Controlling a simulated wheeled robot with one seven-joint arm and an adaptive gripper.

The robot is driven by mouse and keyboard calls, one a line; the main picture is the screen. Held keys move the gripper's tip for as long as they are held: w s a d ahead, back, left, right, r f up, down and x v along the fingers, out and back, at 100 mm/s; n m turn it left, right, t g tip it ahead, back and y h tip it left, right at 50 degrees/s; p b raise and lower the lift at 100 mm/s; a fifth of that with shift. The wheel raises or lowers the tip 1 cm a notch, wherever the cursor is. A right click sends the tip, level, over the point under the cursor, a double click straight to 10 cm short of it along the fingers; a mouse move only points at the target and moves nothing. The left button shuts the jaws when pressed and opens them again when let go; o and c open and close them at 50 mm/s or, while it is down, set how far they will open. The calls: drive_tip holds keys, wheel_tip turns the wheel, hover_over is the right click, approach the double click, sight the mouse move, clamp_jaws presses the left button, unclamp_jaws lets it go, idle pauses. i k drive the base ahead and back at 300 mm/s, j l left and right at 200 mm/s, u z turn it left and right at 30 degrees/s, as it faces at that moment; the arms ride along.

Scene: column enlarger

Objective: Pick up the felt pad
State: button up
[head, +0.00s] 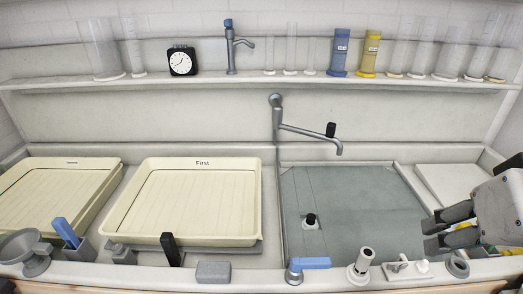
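A grey rectangular block (213,271) lies on the front ledge of the sink, left of the middle. It may be the felt pad, but its material cannot be told from here. My gripper (429,236) is at the right edge of the head view, far to the right of the block. Something yellow and green shows behind and below the fingers, partly hidden.
Cream trays, one marked "First" (118,225), fill the left. The grey sink basin (350,190) has a tap (310,133) over it. A black upright clip (170,250), a blue-handled valve (308,263) and small fittings stand along the front ledge. Cylinders and a clock (181,61) line the shelf.

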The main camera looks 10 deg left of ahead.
sight(215, 272)
drive_tip(key=u, duration=1.25)
drive_tip(key=z, duration=0.5)
